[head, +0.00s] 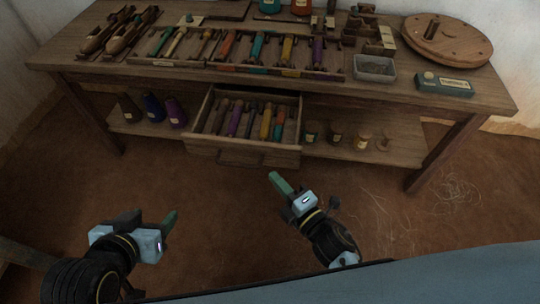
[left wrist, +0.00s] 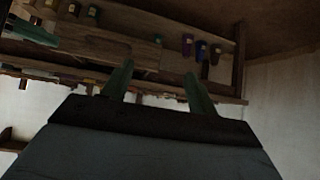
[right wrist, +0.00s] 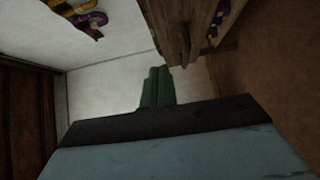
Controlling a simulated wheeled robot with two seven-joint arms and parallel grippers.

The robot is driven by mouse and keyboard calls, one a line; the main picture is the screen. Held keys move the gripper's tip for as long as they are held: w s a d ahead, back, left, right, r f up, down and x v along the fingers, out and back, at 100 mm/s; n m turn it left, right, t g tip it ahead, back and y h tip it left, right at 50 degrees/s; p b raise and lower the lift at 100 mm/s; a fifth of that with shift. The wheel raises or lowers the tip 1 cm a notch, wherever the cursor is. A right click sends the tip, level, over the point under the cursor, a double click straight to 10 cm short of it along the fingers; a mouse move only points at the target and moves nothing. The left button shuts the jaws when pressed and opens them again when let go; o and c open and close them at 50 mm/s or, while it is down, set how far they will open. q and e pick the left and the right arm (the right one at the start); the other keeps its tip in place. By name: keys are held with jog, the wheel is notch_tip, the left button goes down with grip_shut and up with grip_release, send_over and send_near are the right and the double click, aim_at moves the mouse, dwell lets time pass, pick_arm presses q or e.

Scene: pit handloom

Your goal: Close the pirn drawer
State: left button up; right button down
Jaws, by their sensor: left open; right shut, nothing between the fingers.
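The pirn drawer (head: 243,155) is pulled out under the table top in the head view. Pirns (head: 240,118) in purple, yellow, teal, orange and dark colours lie side by side in it. Its front has a wooden handle block (head: 241,159). My right gripper (head: 279,182) is shut and empty, in front of and below the drawer's right part, apart from it. Its green fingers are together in the right wrist view (right wrist: 157,87). My left gripper (head: 150,220) is open and empty, lower left of the drawer; its fingers are spread in the left wrist view (left wrist: 158,84).
The wooden table (head: 400,98) carries a tray of pirns (head: 235,68), a grey bin (head: 375,69) and a round wooden disc (head: 433,38). Cones (head: 152,107) and small jars (head: 362,139) stand on the lower shelf beside the drawer. The floor before the drawer is clear.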

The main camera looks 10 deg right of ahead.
aim_at(261, 146)
jog(key=w, duration=0.2)
jog(key=w+b, duration=0.1)
jog(key=w, duration=0.1)
jog(key=w+a, duration=0.1)
jog(key=w, duration=0.2)
jog(key=shift+b, duration=0.3)
pick_arm(q)
jog(key=w+d+r+t+h, duration=0.1)
jog(key=w+d+r+t, duration=0.1)
jog(key=w+r+t, duration=0.2)
jog(key=shift+w+d+r+t+h, duration=0.4)
jog(key=shift+r+t, duration=0.3)
jog(key=shift+r, duration=0.65)
pick_arm(e)
jog(key=shift+w+d, duration=0.15)
jog(key=shift+w, duration=0.25)
